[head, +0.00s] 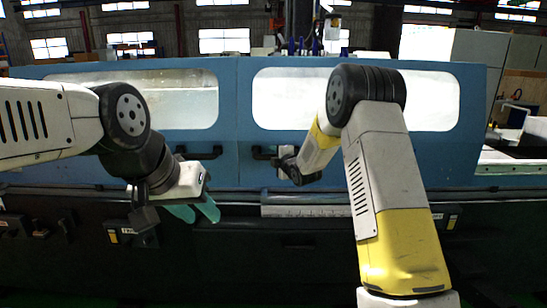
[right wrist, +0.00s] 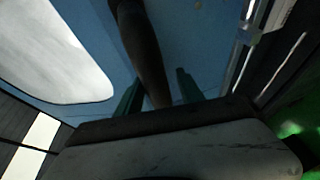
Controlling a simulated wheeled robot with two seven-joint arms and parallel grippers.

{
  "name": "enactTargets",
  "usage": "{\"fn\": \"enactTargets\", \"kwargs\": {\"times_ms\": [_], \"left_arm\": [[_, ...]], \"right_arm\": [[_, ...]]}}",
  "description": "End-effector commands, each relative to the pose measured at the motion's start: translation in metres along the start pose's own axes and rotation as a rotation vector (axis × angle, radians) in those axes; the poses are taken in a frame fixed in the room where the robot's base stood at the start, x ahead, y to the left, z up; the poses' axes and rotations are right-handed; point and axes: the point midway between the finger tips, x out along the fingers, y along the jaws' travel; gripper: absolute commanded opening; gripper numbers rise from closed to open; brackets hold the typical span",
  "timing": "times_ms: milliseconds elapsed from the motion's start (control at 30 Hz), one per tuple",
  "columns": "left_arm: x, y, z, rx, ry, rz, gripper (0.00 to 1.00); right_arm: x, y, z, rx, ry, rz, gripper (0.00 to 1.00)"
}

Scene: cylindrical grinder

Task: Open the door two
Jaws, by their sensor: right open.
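The blue grinder front has a left door (head: 228,100) and a right door (head: 310,143), each with a pale window; both look closed, and no label shows which is door two. A black handle (head: 202,153) is on the left door and another (head: 262,153) on the right door. My right gripper (head: 277,163) is at the right door's handle, its fingers hidden in the head view. In the right wrist view its teal fingers (right wrist: 158,92) are open, with the dark handle bar (right wrist: 140,45) between them. My left gripper (head: 202,214) is open and empty, below the left handle.
A dark machine base (head: 290,240) with a grey ledge (head: 310,210) runs below the doors. Small control boxes (head: 125,235) sit on it at left. A white surface (head: 510,160) lies beyond the right end. My right arm covers part of the right door.

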Motion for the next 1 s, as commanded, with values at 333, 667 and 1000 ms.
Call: {"fn": "enactTargets", "kwargs": {"times_ms": [333, 667, 1000], "left_arm": [[0.0, 0.0, 0.0, 0.0, 0.0, 0.0, 0.36], [0.0, 0.0, 0.0, 0.0, 0.0, 0.0, 0.36], [0.0, 0.0, 0.0, 0.0, 0.0, 0.0, 0.36]], "right_arm": [[0.0088, 0.0, 0.0, 0.002, 0.0, -0.001, 0.45], [0.0086, -0.0001, 0.0, 0.002, 0.0, -0.001, 0.0], [0.0084, -0.0004, 0.0, 0.002, 0.0, -0.001, 0.0]]}}
